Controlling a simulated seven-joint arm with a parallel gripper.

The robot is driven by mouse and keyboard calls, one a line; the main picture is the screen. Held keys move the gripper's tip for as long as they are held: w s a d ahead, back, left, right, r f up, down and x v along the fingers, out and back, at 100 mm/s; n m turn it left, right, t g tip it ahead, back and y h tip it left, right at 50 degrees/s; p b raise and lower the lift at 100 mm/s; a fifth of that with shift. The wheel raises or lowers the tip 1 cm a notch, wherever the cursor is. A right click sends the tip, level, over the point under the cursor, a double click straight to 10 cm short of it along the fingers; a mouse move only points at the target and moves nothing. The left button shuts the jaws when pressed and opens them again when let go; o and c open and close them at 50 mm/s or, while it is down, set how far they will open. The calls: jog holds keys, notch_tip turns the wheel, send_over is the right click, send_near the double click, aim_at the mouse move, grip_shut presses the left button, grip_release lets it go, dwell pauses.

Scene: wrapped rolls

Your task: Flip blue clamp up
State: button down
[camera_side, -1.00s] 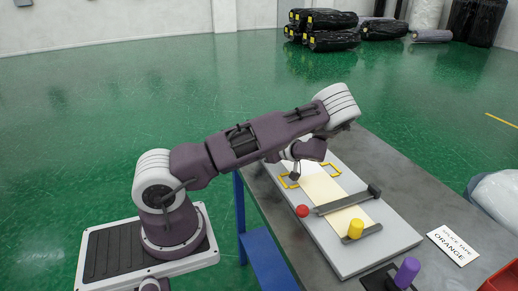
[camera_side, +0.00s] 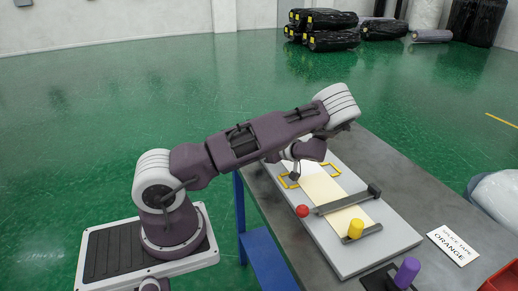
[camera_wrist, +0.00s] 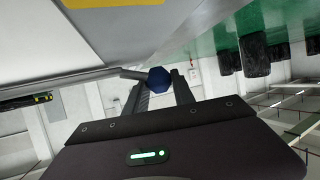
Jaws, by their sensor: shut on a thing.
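The blue clamp's knob (camera_wrist: 158,79) shows in the wrist view as a dark blue faceted end on a thin grey bar (camera_wrist: 128,74). My gripper (camera_wrist: 160,84) has its two dark fingers on either side of the knob and is shut on it. In the side view my gripper (camera_side: 296,172) is low at the far left edge of the grey board (camera_side: 352,262). The blue knob cannot be made out there, as my wrist and fingers cover that spot.
A dark clamp bar with a red knob (camera_side: 303,211) lies across the pale strip (camera_side: 322,188). The table's right side (camera_side: 400,185) has free room.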

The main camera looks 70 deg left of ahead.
jog(key=w+r+m+g+y, duration=0.4)
jog(key=w+r+m+y, duration=0.2)
jog(key=w+r+m, duration=0.7)
jog(key=shift+w+r+g, duration=0.3)
jog(key=shift+w+r, duration=0.95)
jog(key=shift+r, duration=2)
jog(key=c, duration=1.3)
grip_release()
jog(key=shift+d, duration=0.1)
jog(key=shift+o, duration=1.2)
